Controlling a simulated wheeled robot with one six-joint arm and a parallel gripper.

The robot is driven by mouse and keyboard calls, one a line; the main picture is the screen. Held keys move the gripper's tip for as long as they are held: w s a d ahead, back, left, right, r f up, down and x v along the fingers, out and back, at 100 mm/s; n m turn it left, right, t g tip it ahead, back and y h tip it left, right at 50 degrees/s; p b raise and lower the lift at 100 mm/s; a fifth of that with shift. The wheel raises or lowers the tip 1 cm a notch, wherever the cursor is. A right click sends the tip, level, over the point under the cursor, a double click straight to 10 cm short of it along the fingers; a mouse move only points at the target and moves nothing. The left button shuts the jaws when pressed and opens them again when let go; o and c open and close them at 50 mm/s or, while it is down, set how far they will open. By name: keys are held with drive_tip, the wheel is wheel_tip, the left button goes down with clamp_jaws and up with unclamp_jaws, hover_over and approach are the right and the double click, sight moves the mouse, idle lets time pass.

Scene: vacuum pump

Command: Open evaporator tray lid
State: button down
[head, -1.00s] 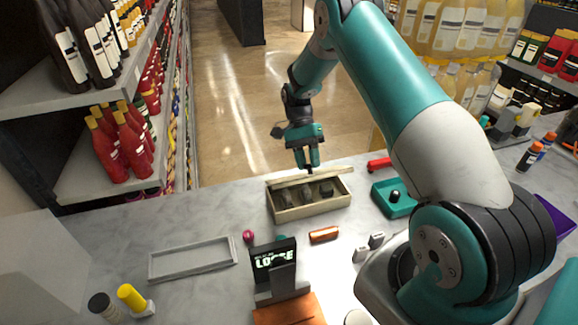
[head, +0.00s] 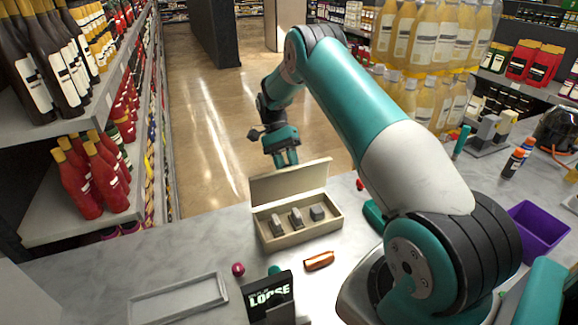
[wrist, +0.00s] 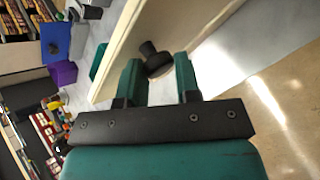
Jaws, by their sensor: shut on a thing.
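The evaporator tray is a cream box (head: 310,235) on the counter in the head view, with several small grey blocks (head: 297,217) inside. Its lid (head: 290,184) stands raised along the far edge, inner face toward the head camera. My gripper (head: 285,158) is at the lid's top edge, on its far side, fingertips partly hidden. In the wrist view the lid is a cream panel (wrist: 128,45) with a dark round knob (wrist: 152,57) on its outer face. My gripper (wrist: 158,78) has its fingers on either side of the knob, shut on it.
A grey empty frame (head: 180,300), an orange-brown piece (head: 319,261) and a black sign reading LOOSE (head: 268,297) are on the near counter. A purple bin (head: 538,232) is at right. Bottle shelves stand at left; open floor lies beyond the counter.

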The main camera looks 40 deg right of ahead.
drive_tip(key=shift+w+a+f, duration=0.2)
drive_tip(key=shift+w+f, duration=0.15)
drive_tip(key=shift+f, duration=0.25)
drive_tip(key=c, duration=0.8)
unclamp_jaws()
drive_tip(key=shift+w+a+f, duration=0.1)
drive_tip(key=shift+w+a, duration=0.05)
drive_tip(key=shift+d, duration=0.4)
drive_tip(key=shift+a+r, duration=0.1)
drive_tip(key=shift+r, duration=0.1)
drive_tip(key=b+v, duration=0.2)
drive_tip(key=v, duration=0.5)
drive_tip(key=shift+r, duration=0.2)
